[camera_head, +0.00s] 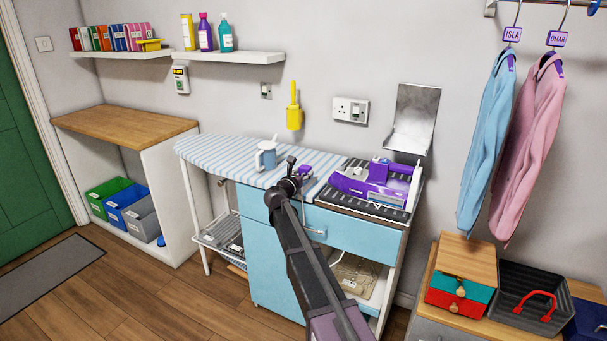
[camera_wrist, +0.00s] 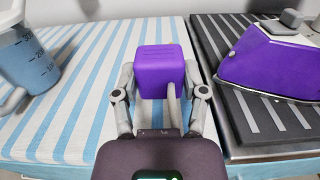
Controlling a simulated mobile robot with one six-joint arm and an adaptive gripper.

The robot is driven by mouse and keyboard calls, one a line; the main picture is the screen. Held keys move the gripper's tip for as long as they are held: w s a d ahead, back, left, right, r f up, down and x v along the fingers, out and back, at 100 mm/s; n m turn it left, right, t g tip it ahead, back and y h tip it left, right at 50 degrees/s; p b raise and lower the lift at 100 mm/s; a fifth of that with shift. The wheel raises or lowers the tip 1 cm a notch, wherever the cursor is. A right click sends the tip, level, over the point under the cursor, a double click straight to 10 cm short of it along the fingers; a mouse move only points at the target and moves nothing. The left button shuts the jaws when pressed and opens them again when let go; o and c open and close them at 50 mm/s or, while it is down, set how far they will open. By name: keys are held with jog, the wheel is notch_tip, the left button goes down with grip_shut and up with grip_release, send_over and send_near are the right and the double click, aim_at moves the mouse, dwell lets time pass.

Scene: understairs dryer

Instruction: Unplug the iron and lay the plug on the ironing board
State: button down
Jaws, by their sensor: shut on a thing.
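The purple plug (camera_wrist: 158,68) is between the fingers of my gripper (camera_wrist: 160,88), which is shut on it. In the head view the plug (camera_head: 305,172) shows just past my gripper (camera_head: 294,178), over the right part of the striped ironing board (camera_head: 222,153). I cannot tell whether it touches the cloth. The purple iron (camera_head: 368,188) lies on a dark ribbed rest to the right; it also shows in the wrist view (camera_wrist: 270,62). The white wall socket (camera_head: 350,109) is above the board, with no purple plug in it.
A blue measuring jug (camera_head: 267,158) stands on the board left of my gripper; it fills the left edge of the wrist view (camera_wrist: 28,58). A metal plate (camera_head: 412,120) is on the wall behind the iron. The board's left end is clear.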

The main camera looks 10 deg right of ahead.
jog(key=shift+f+b, duration=1.35)
jog(key=shift+f, duration=0.35)
jog(key=shift+c, duration=0.3)
grip_release()
jog(key=shift+s+a, duration=0.1)
jog(key=shift+s, duration=0.05)
jog(key=v, duration=1.1)
jog(key=shift+s+a, duration=0.2)
jog(key=shift+s, duration=0.05)
